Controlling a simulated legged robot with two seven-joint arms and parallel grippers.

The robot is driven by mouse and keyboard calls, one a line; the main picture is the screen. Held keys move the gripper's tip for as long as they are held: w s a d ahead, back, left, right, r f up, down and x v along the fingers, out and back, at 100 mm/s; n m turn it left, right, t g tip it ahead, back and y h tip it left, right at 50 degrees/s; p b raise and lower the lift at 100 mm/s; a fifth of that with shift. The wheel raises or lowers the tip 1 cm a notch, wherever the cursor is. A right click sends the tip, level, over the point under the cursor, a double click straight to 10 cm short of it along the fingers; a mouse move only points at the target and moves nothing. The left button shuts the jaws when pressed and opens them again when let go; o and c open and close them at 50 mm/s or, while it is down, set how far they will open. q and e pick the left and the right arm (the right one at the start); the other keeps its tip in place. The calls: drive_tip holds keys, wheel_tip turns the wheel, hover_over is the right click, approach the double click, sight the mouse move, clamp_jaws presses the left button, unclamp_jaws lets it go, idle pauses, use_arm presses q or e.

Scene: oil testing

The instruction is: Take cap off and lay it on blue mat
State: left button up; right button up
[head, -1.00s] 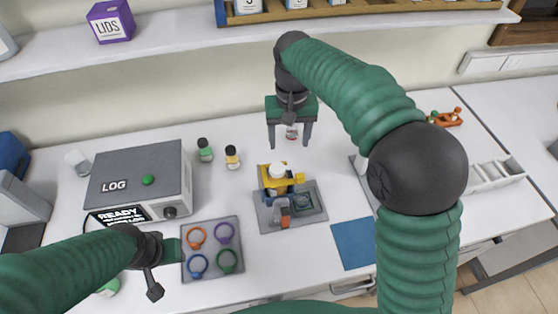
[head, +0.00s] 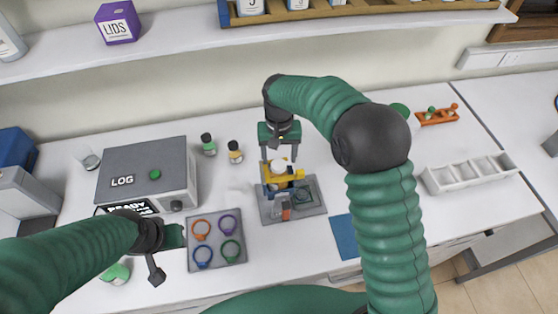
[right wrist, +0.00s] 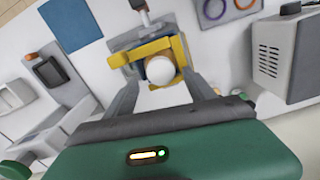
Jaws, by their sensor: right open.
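A round white cap (head: 279,166) sits on top of something held in a yellow clamp (head: 292,176) on a grey plate. It also shows in the right wrist view (right wrist: 160,69), just beyond and between my finger tips. My right gripper (head: 279,157) is open above the cap, one finger on each side; I cannot tell whether they touch it. The container under the cap is mostly hidden. The blue mat (head: 343,237) lies right of the plate, partly covered by my right arm, and is bare where seen. My left gripper (head: 168,252) is at the lower left, away from the cap.
A grey tray with coloured rings (head: 216,240) lies between my left gripper and the plate. A grey LOG box (head: 145,172) and two small bottles (head: 222,148) stand left of the clamp. A white compartment tray (head: 470,172) is at right. The shelf (head: 175,45) overhangs behind.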

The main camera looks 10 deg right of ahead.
sight(279, 166)
drive_tip(key=shift+a+f, duration=0.25)
drive_tip(key=shift+f, duration=0.95)
drive_tip(key=shift+d, duration=0.1)
drive_tip(key=c, duration=1.3)
drive_tip(key=shift+c, duration=0.2)
